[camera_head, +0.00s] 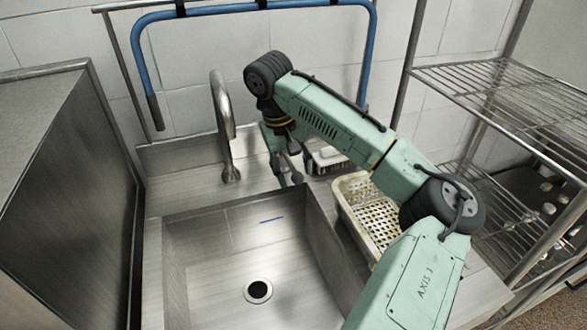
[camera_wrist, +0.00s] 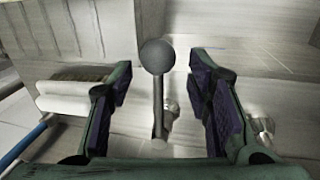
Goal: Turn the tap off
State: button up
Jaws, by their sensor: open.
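The tap's curved metal spout (camera_head: 222,108) rises behind the sink, left of my gripper, in the head view. My gripper (camera_head: 288,165) points down over the ledge behind the sink's back right corner. In the wrist view, my gripper (camera_wrist: 160,78) is open, with one purple-padded finger on each side. A grey lever with a round ball end (camera_wrist: 158,57), which looks like the tap handle, stands between the fingers, with gaps visible on both sides. In the head view the lever is hard to tell from the fingers.
A perforated basket (camera_head: 375,220) is right of the sink, under my arm. A wire shelf (camera_head: 500,90) stands at right. A blue pipe (camera_head: 140,55) arches along the wall.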

notch_tip(320, 180, up, 12)
jog(key=a, duration=0.2)
jog(key=shift+s+a, duration=0.15)
jog(key=shift+s, duration=0.1)
jog(key=shift+s+f, duration=0.1)
jog(key=shift+f, duration=0.05)
